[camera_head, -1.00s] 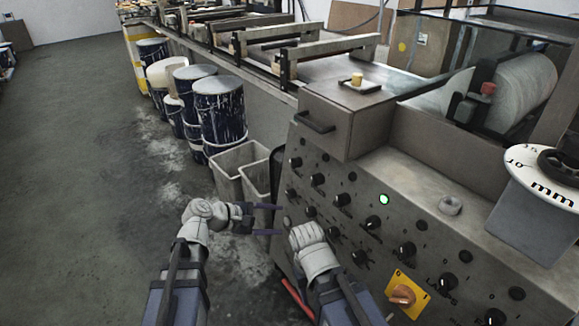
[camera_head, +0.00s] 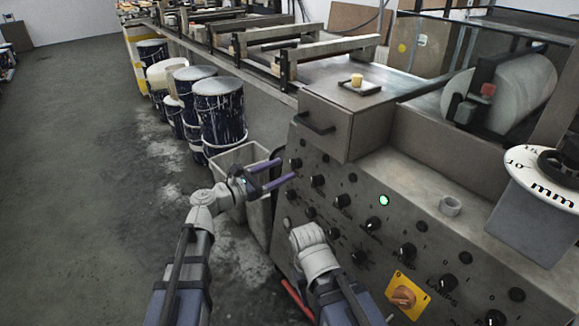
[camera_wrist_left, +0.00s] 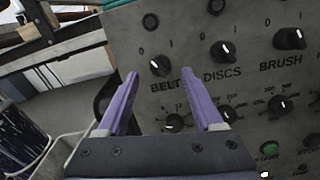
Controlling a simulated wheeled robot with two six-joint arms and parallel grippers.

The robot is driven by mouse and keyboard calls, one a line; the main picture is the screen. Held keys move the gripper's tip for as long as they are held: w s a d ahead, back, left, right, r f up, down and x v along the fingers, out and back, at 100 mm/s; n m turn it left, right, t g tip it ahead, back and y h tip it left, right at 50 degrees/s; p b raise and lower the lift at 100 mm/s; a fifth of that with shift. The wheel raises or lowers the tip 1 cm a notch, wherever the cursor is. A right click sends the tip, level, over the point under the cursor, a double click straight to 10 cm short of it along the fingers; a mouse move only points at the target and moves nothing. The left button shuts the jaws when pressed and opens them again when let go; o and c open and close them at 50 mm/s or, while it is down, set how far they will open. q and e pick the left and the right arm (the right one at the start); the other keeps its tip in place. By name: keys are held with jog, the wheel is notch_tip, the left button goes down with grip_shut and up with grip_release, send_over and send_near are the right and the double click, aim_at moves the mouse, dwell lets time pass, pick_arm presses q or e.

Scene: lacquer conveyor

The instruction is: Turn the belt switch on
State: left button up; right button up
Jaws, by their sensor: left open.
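The belt switch is a small black rotary knob (camera_wrist_left: 160,66) above the word BELT, with 0 and 1 marked over it. Its white mark shows on its left side, the 0 side. In the head view this knob (camera_head: 296,162) is at the upper left of the sloping grey control panel (camera_head: 345,232). My left gripper (camera_head: 288,168) is open and empty, its purple fingers pointing at the panel close to the knob. In the left wrist view the knob appears between and slightly beyond the fingertips (camera_wrist_left: 166,80); contact cannot be seen. My right gripper is out of view.
The DISCS knob (camera_wrist_left: 221,51) and BRUSH knob (camera_wrist_left: 290,38) are to the right of the belt knob. A green lamp (camera_head: 384,199) is lit. A drawer box (camera_head: 350,122) juts out above the panel. Pale bins (camera_head: 240,157) and paint drums (camera_head: 221,110) stand left.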

aim_at(291, 165)
pick_arm(q)
jog(key=shift+x, duration=1.8)
grip_shut()
